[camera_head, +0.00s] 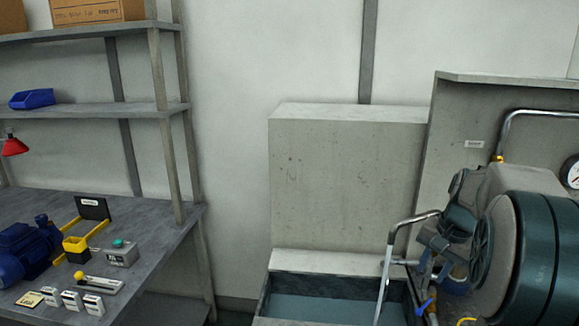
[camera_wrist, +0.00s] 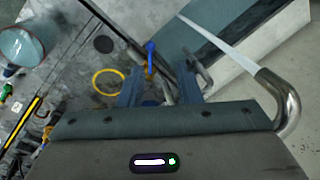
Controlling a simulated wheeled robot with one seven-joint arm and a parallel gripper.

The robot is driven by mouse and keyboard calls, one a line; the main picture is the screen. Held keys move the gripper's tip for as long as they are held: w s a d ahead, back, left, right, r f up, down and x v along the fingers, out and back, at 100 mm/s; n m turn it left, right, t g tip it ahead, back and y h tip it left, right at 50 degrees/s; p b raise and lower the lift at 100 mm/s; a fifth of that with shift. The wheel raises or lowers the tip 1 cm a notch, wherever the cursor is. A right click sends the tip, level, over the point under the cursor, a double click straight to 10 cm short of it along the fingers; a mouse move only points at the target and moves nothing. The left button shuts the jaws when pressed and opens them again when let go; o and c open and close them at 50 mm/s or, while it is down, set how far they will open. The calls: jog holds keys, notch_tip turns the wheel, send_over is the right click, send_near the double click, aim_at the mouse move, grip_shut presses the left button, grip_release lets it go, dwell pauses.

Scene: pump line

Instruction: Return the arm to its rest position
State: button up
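My arm (camera_head: 530,255) fills the right side of the head view, reaching out over the pump line. In the wrist view my gripper (camera_wrist: 160,75) has its two fingers apart, with nothing held between them. A blue valve handle (camera_wrist: 150,58) shows beyond the fingertips, nearer the left finger. I cannot tell its exact distance from them. The blue handle also shows in the head view (camera_head: 424,307), low beside my arm. My fingertips are not clearly visible in the head view.
A bent metal pipe (camera_head: 391,245) runs down into a water basin (camera_head: 264,292) left of my arm; the pipe bend (camera_wrist: 287,98) is close to my gripper's right side. A yellow ring (camera_wrist: 108,83) lies left of it. A workbench (camera_head: 165,240) with a blue pump (camera_head: 28,247) stands left.

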jog(key=s+a+f+n+h, duration=0.1)
jog(key=s+a+f+n, duration=0.2)
jog(key=s+a+n, duration=0.6)
jog(key=s+a, duration=0.9)
jog(key=a, duration=0.1)
jog(key=shift+s+a+t, duration=0.15)
jog(key=shift+s+t, duration=0.2)
jog(key=shift+t, duration=0.05)
jog(key=shift+f, duration=0.1)
dwell(5.6)
